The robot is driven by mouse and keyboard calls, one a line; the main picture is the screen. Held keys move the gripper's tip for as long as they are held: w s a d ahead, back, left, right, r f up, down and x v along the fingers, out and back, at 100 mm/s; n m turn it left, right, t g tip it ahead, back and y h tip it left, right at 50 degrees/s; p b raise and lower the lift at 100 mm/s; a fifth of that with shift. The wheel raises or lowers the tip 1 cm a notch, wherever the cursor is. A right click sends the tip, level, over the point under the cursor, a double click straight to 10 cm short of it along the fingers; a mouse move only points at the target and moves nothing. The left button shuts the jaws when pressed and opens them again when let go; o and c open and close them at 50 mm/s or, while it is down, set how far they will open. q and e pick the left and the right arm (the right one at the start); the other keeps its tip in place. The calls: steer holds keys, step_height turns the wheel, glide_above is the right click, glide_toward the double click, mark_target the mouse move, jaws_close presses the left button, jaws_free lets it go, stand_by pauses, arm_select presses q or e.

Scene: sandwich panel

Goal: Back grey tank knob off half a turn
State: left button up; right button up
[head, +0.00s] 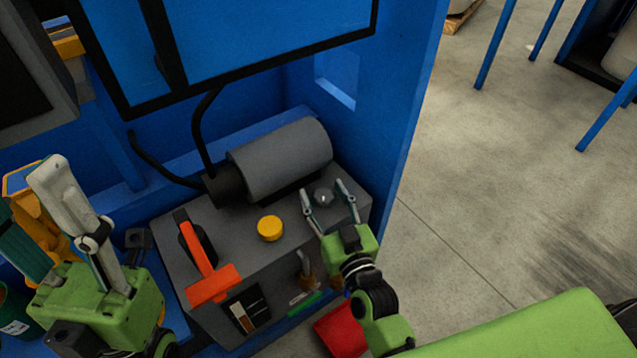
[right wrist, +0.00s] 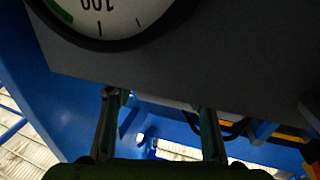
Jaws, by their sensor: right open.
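A small grey knob (head: 323,198) sits on the top of the grey box (head: 245,215), to the right of a yellow knob (head: 269,228). My right gripper (head: 322,188) is open, and in the head view its two fingers appear on either side of the grey knob. I cannot tell whether they touch it. In the right wrist view the open fingers (right wrist: 158,98) point toward a dark grey panel; the knob is not visible there. My left gripper (head: 48,195) is at the far left, away from the knob, beside a yellow object; its opening is unclear.
A grey cylinder (head: 282,160) lies behind the knobs. An orange-red handle (head: 210,272) stands at the box's left. A blue wall (head: 385,130) rises behind and to the right. A round gauge (right wrist: 105,14) shows in the right wrist view. A red object (head: 340,330) sits below the box.

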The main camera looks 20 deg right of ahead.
steer(key=shift+w, duration=0.15)
steer(key=c, duration=1.1)
